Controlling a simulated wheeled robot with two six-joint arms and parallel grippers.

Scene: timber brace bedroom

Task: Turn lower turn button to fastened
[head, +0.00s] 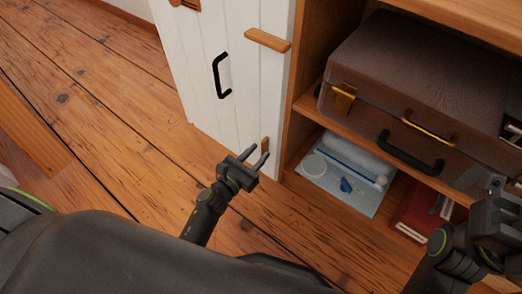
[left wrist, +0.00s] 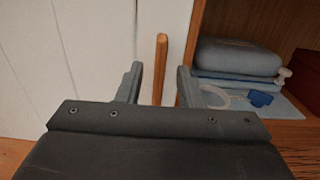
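The lower turn button (head: 265,143) is a small wooden bar near the bottom right edge of the white plank door (head: 205,60). It stands upright in the left wrist view (left wrist: 161,68), beside the open shelf. My left gripper (head: 259,153) is open, with its fingers pointing at the button. In the left wrist view the bar shows between the two fingertips (left wrist: 160,70), with a gap on each side; I cannot tell how far ahead it is. Its lower end is hidden by my gripper. My right gripper (head: 495,212) is at the lower right edge; its fingers are unclear.
Another wooden turn button (head: 268,41) lies horizontally higher up, across the door's edge. A black handle (head: 221,76) is on the door. The shelf holds a brown suitcase (head: 410,75), a blue-grey roll (head: 355,160) and a red box (head: 415,212). The plank floor at left is clear.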

